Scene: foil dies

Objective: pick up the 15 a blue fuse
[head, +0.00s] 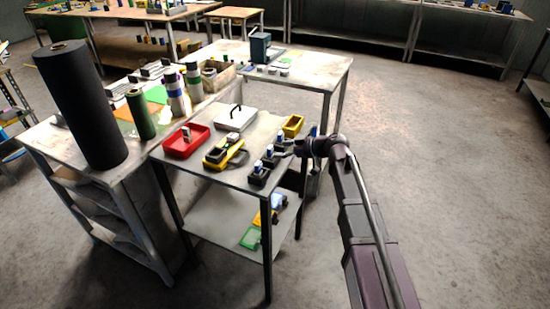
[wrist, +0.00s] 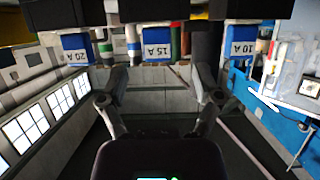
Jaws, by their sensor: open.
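The 15 A blue fuse (wrist: 157,48) is in the middle of a row in the wrist view, its label upside down. It meets a dark holder (wrist: 150,10). The 20 A fuse (wrist: 75,49) is to its left and the 10 A fuse (wrist: 241,48) to its right. In the head view small blue fuses (head: 269,151) stand in black holders along the table's right edge; their labels are too small to read. My gripper (wrist: 160,82) is open and empty, its fingers spread to either side of the 15 A fuse. It also shows beside the row in the head view (head: 300,147).
The small table (head: 205,168) also holds a red tray (head: 176,150), a yellow meter (head: 222,156), a white box with a black handle (head: 236,121) and a yellow bin (head: 293,125). A tall black roll (head: 85,105) stands left. Open floor lies right.

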